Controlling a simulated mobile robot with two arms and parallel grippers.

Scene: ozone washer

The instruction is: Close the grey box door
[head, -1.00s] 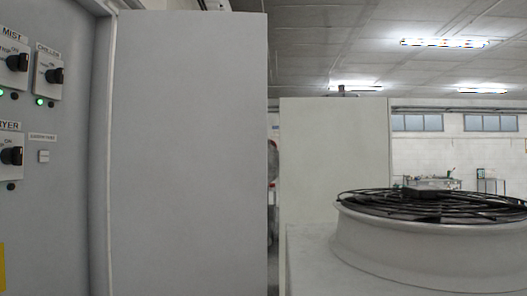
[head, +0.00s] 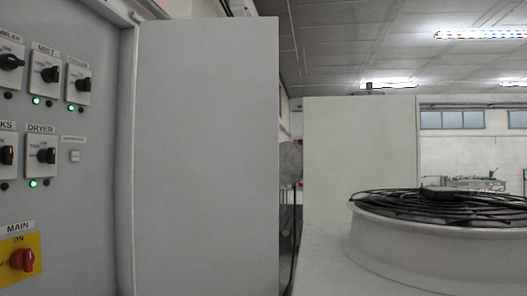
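The grey box door (head: 208,160) stands open in the head view, a tall flat grey panel left of the middle. Its left edge meets the frame of the grey box (head: 103,170), whose panel carries black switches with green lights. A red main switch (head: 22,260) on a yellow plate sits at the lower left. Neither of my grippers is in view. The door's lower edge is cut off by the bottom of the picture.
A large round fan housing with a black grille (head: 440,205) is on the right, on a pale surface. A pale upright panel (head: 358,170) stands behind it. A narrow gap shows dark equipment beside the door's right edge.

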